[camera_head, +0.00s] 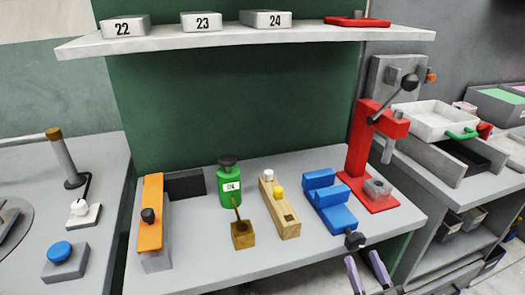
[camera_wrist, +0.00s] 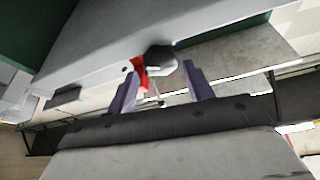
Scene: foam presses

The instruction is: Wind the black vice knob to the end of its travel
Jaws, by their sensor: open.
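The blue vice (camera_head: 328,203) sits near the front edge of the bench. Its black knob (camera_head: 355,240) sticks out at the vice's front end, over the bench edge. My gripper (camera_head: 364,259) is just below and in front of the knob in the head view, with its two purple fingers apart and nothing held. In the wrist view, the dark knob (camera_wrist: 160,58) shows beyond and between the spread fingertips of my gripper (camera_wrist: 160,74). I cannot tell whether a finger touches it. The vice's body is not clear in the wrist view.
The red press (camera_head: 361,145) stands right behind the vice. A wooden block (camera_head: 284,214), a green bottle (camera_head: 228,187) and an orange-topped fixture (camera_head: 151,205) stand to the left. The shelf (camera_head: 240,37) hangs above. The bench's front strip (camera_head: 230,268) is clear.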

